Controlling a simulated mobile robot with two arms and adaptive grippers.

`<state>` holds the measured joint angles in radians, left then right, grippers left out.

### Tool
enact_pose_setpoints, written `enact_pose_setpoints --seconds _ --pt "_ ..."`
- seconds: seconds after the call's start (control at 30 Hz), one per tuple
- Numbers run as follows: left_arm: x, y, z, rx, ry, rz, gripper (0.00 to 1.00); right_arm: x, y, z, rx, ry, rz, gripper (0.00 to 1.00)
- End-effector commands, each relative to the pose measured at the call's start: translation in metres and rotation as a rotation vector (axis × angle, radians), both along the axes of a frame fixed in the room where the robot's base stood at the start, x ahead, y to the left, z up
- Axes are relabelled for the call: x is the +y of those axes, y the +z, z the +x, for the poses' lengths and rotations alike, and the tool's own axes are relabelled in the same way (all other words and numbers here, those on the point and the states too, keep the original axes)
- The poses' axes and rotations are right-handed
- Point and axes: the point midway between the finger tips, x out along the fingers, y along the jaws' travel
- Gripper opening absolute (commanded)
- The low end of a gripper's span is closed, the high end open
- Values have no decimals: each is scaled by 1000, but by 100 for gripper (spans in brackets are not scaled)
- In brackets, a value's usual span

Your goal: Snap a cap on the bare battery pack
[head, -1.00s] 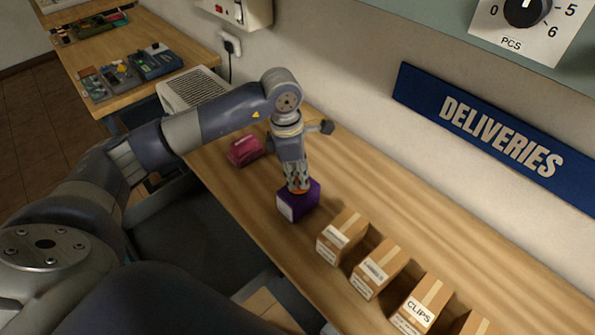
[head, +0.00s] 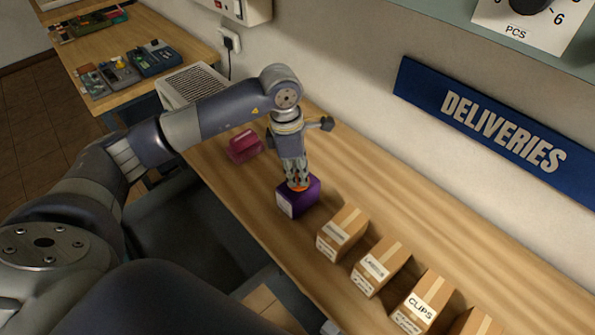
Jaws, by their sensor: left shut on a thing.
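A purple battery pack (head: 300,201) with a white label on its front side stands on the wooden bench. My left gripper (head: 298,182) points down over it and is shut on an orange cap (head: 299,186). The cap is at the top of the purple pack; the fingers partly hide it, and I cannot tell whether it is seated. A dark pink pack (head: 243,147) stands farther back on the bench, to the left. My right gripper is not in view.
Several cardboard boxes stand in a row on the bench, one labelled CLIPS (head: 421,304). A wall with a DELIVERIES sign (head: 501,135) runs behind. A vented white unit (head: 193,84) and a second table with devices (head: 150,61) stand at the back left.

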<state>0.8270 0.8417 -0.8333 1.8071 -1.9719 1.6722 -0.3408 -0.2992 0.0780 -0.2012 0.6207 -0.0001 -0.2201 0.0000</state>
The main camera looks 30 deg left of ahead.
Motion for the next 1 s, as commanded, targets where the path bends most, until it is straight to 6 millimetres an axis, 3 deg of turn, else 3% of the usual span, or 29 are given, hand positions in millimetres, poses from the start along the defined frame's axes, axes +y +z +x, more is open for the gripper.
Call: enact_pose_setpoints --seconds 1.0 --pt "0 0 0 1 0 0 6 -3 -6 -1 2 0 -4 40"
